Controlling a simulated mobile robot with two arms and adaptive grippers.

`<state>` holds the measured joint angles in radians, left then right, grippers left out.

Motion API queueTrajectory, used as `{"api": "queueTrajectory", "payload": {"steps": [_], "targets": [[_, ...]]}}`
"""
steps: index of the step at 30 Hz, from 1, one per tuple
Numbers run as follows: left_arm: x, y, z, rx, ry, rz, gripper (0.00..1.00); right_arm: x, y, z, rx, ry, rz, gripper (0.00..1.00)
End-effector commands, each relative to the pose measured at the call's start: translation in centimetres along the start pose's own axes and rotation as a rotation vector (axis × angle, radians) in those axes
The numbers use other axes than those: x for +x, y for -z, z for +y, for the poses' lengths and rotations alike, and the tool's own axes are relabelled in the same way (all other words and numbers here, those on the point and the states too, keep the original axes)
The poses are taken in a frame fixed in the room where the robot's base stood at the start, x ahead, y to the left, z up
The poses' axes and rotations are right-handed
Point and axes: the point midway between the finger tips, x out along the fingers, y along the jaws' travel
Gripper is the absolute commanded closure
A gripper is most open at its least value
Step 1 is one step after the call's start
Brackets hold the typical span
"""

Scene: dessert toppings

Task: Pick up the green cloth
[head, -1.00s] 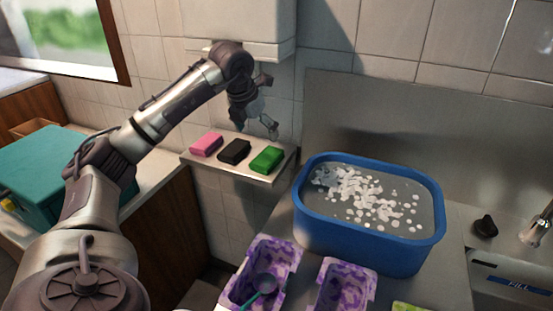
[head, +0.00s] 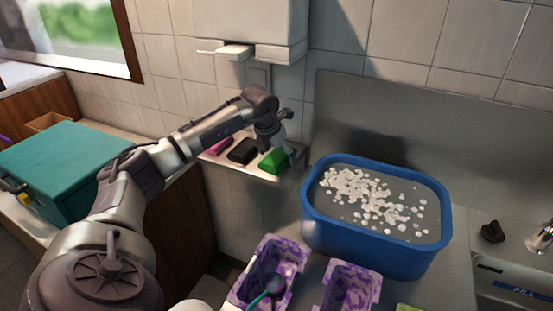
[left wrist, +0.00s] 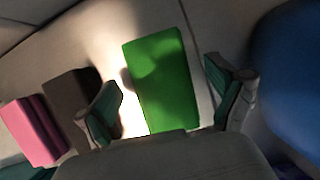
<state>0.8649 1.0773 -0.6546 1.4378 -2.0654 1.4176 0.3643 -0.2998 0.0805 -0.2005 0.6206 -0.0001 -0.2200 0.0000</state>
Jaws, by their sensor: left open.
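The green cloth (head: 274,161) is a folded block at the right end of a small wall shelf (head: 250,171). My left gripper (head: 277,144) is just above it in the head view. In the left wrist view the green cloth (left wrist: 162,82) lies ahead, between the two spread fingers of my left gripper (left wrist: 168,105), which is open and empty. The cloth's upper back part is partly hidden by the gripper in the head view. My right gripper is not in view.
A black block (head: 242,151) and a pink block (head: 219,146) lie left of the cloth on the shelf. A blue tub (head: 375,250) of water with white bits stands to the right. Purple containers (head: 268,270) stand in front. A wall dispenser (head: 250,30) hangs above.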

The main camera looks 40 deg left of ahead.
Motion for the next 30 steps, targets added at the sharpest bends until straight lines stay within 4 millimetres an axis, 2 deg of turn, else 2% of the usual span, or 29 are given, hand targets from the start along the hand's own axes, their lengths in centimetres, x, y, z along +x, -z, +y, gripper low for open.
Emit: {"api": "queueTrajectory", "payload": {"steps": [25, 26, 30], "targets": [[0.43, 0.21, 0.0, 0.0, 0.0, 0.001, 0.06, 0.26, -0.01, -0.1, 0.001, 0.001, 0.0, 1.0], [0.43, 0.21, 0.0, 0.0, 0.0, 0.001, 0.08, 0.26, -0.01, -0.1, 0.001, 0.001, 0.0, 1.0], [0.42, 0.21, 0.0, 0.0, 0.0, 0.001, 0.31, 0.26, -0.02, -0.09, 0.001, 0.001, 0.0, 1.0]]}}
